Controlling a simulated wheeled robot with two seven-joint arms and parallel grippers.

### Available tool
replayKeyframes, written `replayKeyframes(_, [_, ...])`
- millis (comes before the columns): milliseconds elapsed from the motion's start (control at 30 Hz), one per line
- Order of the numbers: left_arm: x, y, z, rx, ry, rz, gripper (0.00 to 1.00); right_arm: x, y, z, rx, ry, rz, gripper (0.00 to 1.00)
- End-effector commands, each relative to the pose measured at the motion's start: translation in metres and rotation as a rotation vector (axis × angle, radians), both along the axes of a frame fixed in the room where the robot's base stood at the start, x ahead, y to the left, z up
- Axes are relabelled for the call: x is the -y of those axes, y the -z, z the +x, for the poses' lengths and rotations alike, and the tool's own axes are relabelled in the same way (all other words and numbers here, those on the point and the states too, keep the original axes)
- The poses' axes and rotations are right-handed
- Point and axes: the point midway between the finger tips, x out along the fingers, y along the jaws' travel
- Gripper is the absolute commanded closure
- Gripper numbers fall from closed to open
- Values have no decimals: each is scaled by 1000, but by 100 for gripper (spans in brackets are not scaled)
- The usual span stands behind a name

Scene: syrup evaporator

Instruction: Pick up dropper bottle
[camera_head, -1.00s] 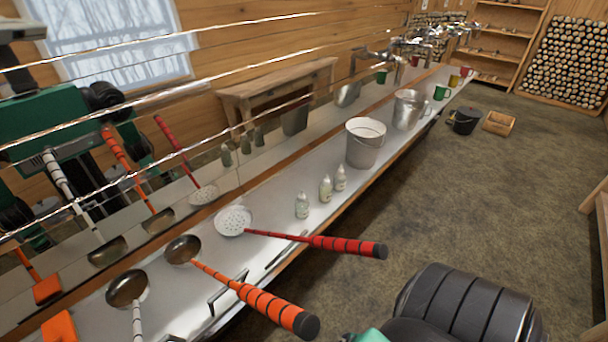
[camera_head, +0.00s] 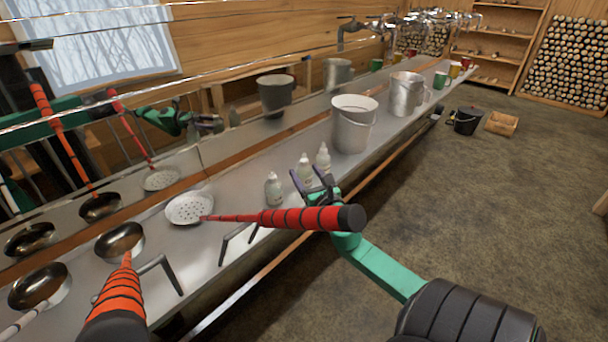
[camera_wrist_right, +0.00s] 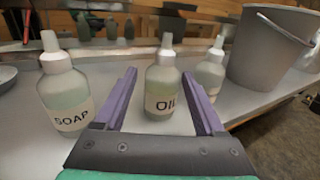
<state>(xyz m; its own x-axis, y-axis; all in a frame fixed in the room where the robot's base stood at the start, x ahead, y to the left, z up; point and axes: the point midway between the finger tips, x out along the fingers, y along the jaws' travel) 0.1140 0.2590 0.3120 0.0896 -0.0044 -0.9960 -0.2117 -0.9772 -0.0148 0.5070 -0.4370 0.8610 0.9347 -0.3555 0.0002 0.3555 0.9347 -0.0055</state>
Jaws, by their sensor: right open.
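Three small pale bottles with white nozzle tops stand upright in a row on the metal counter. The near one, labelled SOAP (camera_head: 274,190), is at left in the right wrist view (camera_wrist_right: 65,95). The middle one, labelled OIL (camera_head: 305,166), stands between the two purple fingers in the wrist view (camera_wrist_right: 163,88). The far bottle (camera_head: 323,158) is just right of the right finger in the wrist view (camera_wrist_right: 210,74); its label is hidden. My right gripper (camera_head: 311,178) is open at the OIL bottle; contact cannot be told. My left gripper is out of view.
A red-handled skimmer (camera_head: 190,208) lies near the bottles, its handle crossing in front of my right arm. Ladles (camera_head: 120,241) lie nearer. A grey bucket (camera_head: 353,125) stands just beyond the bottles. A shiny wall behind the counter reflects things.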

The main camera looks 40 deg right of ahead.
Motion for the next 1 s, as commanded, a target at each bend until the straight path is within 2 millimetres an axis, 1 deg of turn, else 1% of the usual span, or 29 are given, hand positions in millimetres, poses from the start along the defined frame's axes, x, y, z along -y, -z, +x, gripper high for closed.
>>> replayKeyframes(200, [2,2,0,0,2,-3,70,17,0,33,3,2,2,28])
replayKeyframes(300, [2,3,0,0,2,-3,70,21,1,45,1,0,3,28])
replayKeyframes(400, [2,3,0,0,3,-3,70,22,1,49,1,0,3,28])
replayKeyframes(533, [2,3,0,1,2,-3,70,22,1,48,0,0,3,28])
replayKeyframes(567, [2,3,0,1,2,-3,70,22,1,48,0,0,3,36])
replayKeyframes(600, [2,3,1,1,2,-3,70,22,1,48,0,0,3,51])
replayKeyframes(667, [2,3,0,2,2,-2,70,22,1,48,0,0,3,74])
replayKeyframes(700, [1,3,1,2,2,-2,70,22,1,48,0,0,3,90])
replayKeyframes(733, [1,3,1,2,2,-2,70,22,1,48,0,0,3,100])
replayKeyframes(1000, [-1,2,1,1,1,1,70,21,1,48,-1,-1,4,100])
